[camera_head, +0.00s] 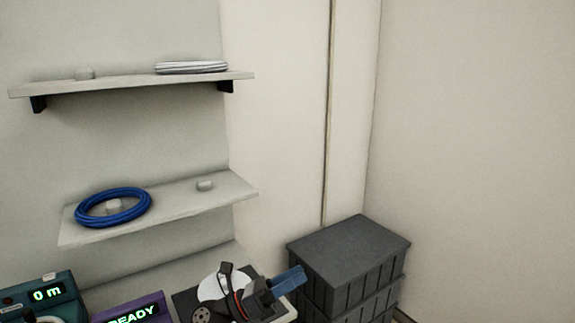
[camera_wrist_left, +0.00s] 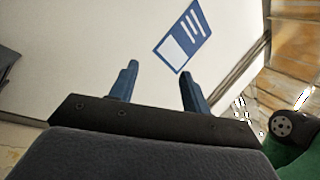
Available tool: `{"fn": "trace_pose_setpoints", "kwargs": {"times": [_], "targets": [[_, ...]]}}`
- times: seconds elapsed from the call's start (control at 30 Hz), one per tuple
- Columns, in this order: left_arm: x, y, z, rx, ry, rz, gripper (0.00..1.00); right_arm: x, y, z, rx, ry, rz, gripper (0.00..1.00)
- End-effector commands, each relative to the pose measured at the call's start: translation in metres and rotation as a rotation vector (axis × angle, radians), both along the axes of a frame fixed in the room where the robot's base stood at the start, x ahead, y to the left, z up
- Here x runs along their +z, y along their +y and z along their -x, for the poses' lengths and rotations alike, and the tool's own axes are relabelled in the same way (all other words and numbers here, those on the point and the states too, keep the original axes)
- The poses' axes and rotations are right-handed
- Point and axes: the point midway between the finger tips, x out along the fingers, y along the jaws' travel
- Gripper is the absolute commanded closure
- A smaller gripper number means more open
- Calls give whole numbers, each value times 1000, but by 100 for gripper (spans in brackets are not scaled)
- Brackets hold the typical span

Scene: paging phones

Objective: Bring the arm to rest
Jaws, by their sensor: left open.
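My left gripper (camera_head: 299,275) shows low in the head view, with blue fingers pointing right in front of the dark grey crates. In the left wrist view the two blue fingers of the left gripper (camera_wrist_left: 158,70) stand apart with nothing between them. It is open and empty. My right gripper is in neither view. A teal device (camera_head: 40,290) with a lit "0 m" display and a purple device (camera_head: 130,309) with a lit "READY" display are at the lower left, cut off by the frame edge.
Stacked dark grey crates (camera_head: 350,250) stand by the wall, close to the gripper in the picture. A lower shelf (camera_head: 170,208) holds a blue coil (camera_head: 113,207); an upper shelf (camera_head: 120,84) is above. A blue and white sign (camera_wrist_left: 181,37) shows beyond the fingers.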

Motion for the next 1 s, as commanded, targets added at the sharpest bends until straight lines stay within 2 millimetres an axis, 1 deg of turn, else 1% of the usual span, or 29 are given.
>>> {"fn": "trace_pose_setpoints", "kwargs": {"times": [0.03,0.13,0.27,0.37,0.4,0.47,0.5,0.57,0.6,0.67,0.7,0.77,0.8,0.87,0.9,1.0], "targets": [[2,9,-2,42,90,93,52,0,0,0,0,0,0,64],[1,33,-12,129,275,272,52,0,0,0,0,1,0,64],[-15,70,-22,244,522,497,52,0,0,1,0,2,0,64],[-38,100,-27,335,716,665,52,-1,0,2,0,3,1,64],[-50,112,-27,372,796,730,52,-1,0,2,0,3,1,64],[-71,130,-24,429,913,827,52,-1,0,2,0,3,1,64],[-86,141,-22,469,992,889,52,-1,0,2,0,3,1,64],[-110,157,-15,530,1110,981,52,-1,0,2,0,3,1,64],[-127,166,-8,572,1188,1040,52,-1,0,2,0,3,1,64],[-154,180,4,638,1306,1127,52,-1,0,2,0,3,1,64],[-171,188,14,682,1383,1185,52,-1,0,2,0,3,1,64],[-199,199,32,754,1499,1267,52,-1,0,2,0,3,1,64],[-216,205,46,801,1575,1320,52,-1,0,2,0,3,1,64],[-242,213,70,880,1687,1395,52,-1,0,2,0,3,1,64],[-258,216,86,931,1758,1441,52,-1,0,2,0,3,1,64],[-287,222,123,1044,1903,1528,52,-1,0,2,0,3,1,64]]}}
